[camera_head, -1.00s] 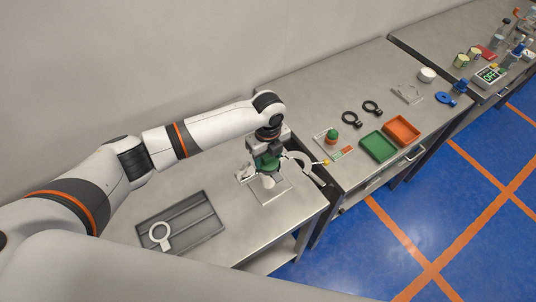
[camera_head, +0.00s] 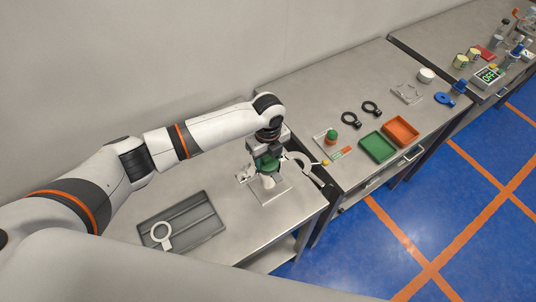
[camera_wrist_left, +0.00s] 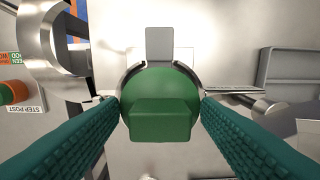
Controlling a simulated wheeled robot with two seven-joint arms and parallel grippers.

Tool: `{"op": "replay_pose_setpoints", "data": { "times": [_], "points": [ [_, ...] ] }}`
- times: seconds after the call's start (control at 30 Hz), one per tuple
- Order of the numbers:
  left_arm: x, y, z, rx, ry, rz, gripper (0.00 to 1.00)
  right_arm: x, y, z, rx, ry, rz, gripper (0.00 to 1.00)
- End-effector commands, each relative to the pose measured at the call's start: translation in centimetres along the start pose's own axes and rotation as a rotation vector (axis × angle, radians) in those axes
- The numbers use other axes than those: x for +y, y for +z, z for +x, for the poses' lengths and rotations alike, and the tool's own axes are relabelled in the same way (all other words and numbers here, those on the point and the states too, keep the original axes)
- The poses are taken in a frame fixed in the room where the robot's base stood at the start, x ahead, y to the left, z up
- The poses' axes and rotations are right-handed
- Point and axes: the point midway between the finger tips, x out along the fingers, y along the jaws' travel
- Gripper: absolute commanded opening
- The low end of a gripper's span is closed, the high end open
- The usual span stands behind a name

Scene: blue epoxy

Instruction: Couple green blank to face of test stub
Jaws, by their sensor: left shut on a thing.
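My left gripper (camera_head: 268,168) is shut on the green blank (camera_wrist_left: 160,100), whose rounded disc and block-shaped grip sit between the teal fingers in the left wrist view. In the head view the gripper and blank are at the top of the pale test stub (camera_head: 268,182), which stands on a light base plate on the near bench. In the left wrist view a grey metal part and a curved rim lie behind the blank. I cannot tell whether the blank touches the stub's face. A pale open clamp (camera_head: 302,159) is beside the stub. My right gripper is not in view.
A grey tray (camera_head: 205,207) holding a white ring with a handle (camera_head: 160,236) lies to the left. The second bench carries a green tray (camera_head: 378,147), an orange tray (camera_head: 402,131), two black rings and a post with a green and orange piece (camera_head: 331,137).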

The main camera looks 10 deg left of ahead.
Motion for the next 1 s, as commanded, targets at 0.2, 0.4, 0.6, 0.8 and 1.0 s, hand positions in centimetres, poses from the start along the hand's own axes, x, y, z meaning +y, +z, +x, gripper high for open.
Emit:
{"op": "replay_pose_setpoints", "data": {
  "times": [0.2, 0.4, 0.6, 0.8, 1.0],
  "points": [
    [0.0, 0.0, 0.0, 0.000, 0.001, 0.000, 0.32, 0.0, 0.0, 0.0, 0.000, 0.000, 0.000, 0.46],
    [0.0, 0.0, 0.2, 0.000, 0.001, 0.000, 0.32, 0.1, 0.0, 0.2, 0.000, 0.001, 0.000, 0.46],
    [0.0, 0.0, 0.7, 0.000, 0.000, 0.000, 0.32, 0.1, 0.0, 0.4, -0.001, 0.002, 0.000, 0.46],
    [0.0, 0.0, 1.1, 0.000, 0.001, 0.001, 0.32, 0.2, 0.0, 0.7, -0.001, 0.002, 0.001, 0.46],
    [0.0, 0.0, 1.4, 0.000, 0.000, 0.001, 0.32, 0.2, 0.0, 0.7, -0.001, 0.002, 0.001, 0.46]
  ]
}}
